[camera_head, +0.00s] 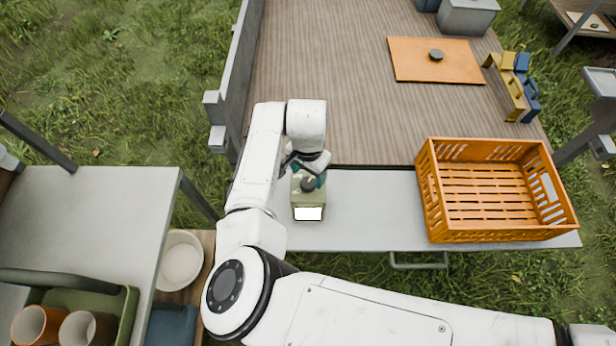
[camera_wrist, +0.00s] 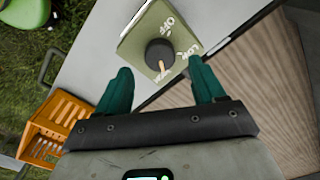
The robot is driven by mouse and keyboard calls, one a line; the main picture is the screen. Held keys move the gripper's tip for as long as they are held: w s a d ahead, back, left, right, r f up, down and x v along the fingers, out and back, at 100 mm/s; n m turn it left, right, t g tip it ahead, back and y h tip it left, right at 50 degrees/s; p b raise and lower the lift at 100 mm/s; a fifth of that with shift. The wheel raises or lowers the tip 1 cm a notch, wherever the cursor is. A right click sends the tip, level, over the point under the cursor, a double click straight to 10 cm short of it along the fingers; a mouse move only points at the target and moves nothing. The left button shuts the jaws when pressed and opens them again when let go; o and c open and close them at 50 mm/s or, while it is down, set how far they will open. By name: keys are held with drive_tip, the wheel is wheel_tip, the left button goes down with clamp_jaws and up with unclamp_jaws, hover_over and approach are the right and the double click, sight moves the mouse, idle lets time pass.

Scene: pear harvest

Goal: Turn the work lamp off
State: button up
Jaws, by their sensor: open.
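The work lamp (camera_head: 308,199) is a green box on the grey shelf, with a bright white front panel (camera_head: 308,213) in the head view. Its round black knob (camera_wrist: 159,52) is on the top face. In the wrist view, white lettering stands around it; OFF is readable at its upper right. A tan pointer mark shows on the knob's lower side, turned away from OFF. My gripper (camera_wrist: 160,72) is open, its two teal fingers apart, one either side of the knob's line and seemingly not touching it. In the head view my gripper (camera_head: 308,168) is partly hidden by my wrist.
An orange crate (camera_head: 432,205) stands right of the lamp on the shelf. An orange board (camera_head: 410,65) with a dark round piece lies farther back on the wooden deck. A grey side wall (camera_head: 238,75) borders the deck. Shelf between lamp and crate is clear.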

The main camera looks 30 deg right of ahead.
sight(308, 183)
drive_tip(key=shift+f, duration=1.9)
drive_tip(key=shift+c, duration=0.3)
drive_tip(key=c, duration=1)
